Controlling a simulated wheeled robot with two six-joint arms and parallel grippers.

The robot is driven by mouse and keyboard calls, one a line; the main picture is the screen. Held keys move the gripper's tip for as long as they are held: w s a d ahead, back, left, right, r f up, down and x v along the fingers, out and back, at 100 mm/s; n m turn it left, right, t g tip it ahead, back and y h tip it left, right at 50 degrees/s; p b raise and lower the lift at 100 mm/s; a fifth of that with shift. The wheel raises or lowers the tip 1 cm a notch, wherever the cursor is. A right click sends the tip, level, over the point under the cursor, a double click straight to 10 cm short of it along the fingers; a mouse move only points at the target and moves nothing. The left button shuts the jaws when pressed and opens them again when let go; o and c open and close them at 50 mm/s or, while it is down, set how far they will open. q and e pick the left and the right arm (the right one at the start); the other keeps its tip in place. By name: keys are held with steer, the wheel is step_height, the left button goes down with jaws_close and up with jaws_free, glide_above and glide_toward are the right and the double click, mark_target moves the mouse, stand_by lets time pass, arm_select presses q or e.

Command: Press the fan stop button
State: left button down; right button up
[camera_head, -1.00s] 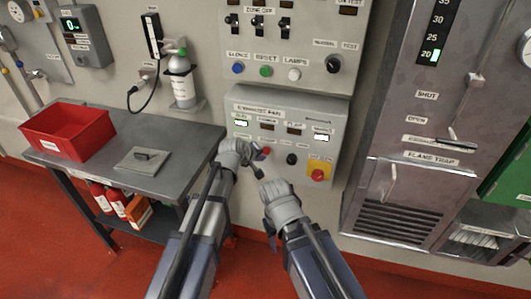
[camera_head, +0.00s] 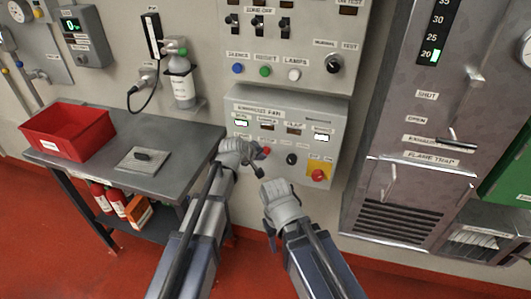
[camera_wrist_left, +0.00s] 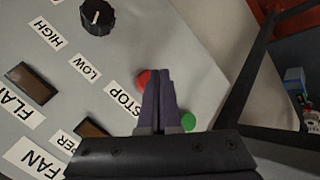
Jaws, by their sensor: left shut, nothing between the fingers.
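The grey exhaust fan panel (camera_head: 245,103) is on the wall ahead. Its red stop button (camera_head: 265,151) shows just right of my left gripper (camera_head: 257,160). In the left wrist view the red button (camera_wrist_left: 143,78) is beside the "STOP" label (camera_wrist_left: 123,98), partly hidden behind my left gripper's fingers (camera_wrist_left: 159,76). These fingers are shut and empty, with tips close to the button; I cannot tell whether they touch it. A green button (camera_wrist_left: 188,121) is right of the fingers. My right gripper (camera_head: 262,178) is below the panel; its finger opening is unclear.
A black knob (camera_head: 291,159) and a red emergency button (camera_head: 318,175) on a yellow plate are to the right on the panel. Another button panel (camera_head: 300,90) is above. A table (camera_head: 185,150) with a red bin (camera_head: 68,130) stands left.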

arm_select(q)
steer(key=shift+w+d, duration=0.1)
steer(key=shift+w, duration=0.15)
steer(key=shift+w+d, duration=0.2)
steer(key=shift+w, duration=0.5)
stand_by(0.9)
stand_by(0.3)
steer(key=shift+s+a, duration=0.2)
steer(key=shift+s, duration=0.35)
steer(key=shift+s+a, duration=0.15)
steer(key=shift+s, duration=0.35)
steer(key=shift+s, duration=0.1)
steer(key=s, duration=0.1)
steer(key=s+a, duration=0.1)
steer(key=s, duration=0.2)
steer(key=shift+s+a, duration=0.3)
stand_by(0.3)
